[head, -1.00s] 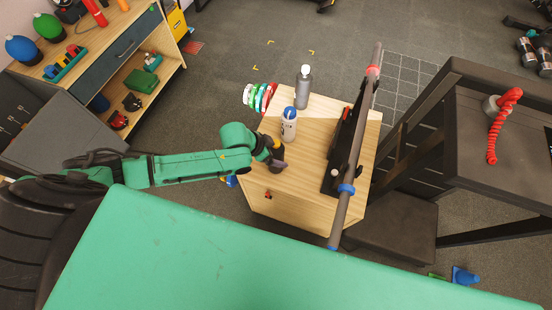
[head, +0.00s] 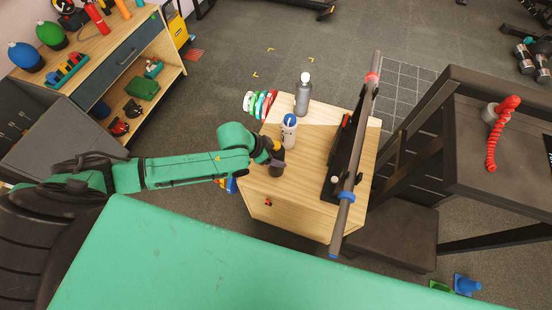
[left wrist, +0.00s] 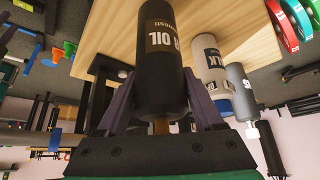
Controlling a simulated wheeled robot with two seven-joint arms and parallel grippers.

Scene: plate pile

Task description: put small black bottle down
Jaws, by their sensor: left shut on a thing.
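My left gripper (head: 274,158) is at the left edge of the wooden table top (head: 295,190). It is shut on the small black bottle, which shows in the left wrist view (left wrist: 162,60) between the two fingers, with white "OIL" lettering on its side. In the head view the bottle is a small dark shape (head: 277,169) at the gripper's end, over the table's left part. I cannot tell whether its base touches the wood. My right gripper is not in view.
A white bottle with a blue cap (head: 289,132) and a grey bottle (head: 303,97) stand just behind the gripper. Coloured plates (head: 262,104) are at the table's back left. A bar on a black stand (head: 352,165) occupies the right side. The table's front middle is clear.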

